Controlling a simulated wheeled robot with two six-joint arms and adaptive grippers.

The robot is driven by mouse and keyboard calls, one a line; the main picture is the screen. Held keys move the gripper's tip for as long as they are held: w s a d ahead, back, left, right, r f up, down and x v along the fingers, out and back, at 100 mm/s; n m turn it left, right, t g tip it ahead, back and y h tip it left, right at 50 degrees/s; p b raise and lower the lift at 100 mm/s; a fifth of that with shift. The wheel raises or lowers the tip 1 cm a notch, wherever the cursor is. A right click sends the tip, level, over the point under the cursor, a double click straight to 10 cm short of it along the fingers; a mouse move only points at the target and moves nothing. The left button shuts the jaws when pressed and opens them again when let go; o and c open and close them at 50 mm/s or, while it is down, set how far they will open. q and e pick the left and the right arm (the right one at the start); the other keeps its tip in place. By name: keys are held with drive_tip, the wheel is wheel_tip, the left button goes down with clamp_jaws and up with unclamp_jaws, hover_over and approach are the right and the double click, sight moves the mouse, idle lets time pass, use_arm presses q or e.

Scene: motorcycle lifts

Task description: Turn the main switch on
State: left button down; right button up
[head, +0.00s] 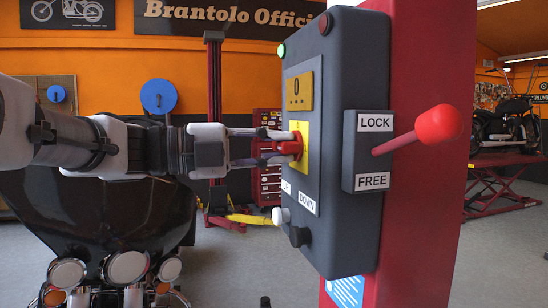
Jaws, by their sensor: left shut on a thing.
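The grey control box (336,225) is mounted on a red post and fills the centre of the head view. Its main switch is a red rotary knob (293,145) on a yellow plate (302,166). My left gripper (284,146) comes in from the left and is shut on the red knob, its fingers partly hiding it. A green lamp (281,51) at the top left of the box looks lit. A dark red lamp (325,24) sits at its top right. My right gripper is not in view.
A red ball-ended lever (438,124) sticks out right from the LOCK/FREE side box (368,152). White (281,216) and black (299,236) buttons are below the switch. The red post (415,215) stands behind. A motorcycle on a red lift (500,190) is at far right.

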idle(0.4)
use_arm(q)
drive_tip(key=c, duration=1.1)
unclamp_jaws()
drive_tip(key=shift+d, duration=0.1)
drive_tip(key=shift+r, duration=0.1)
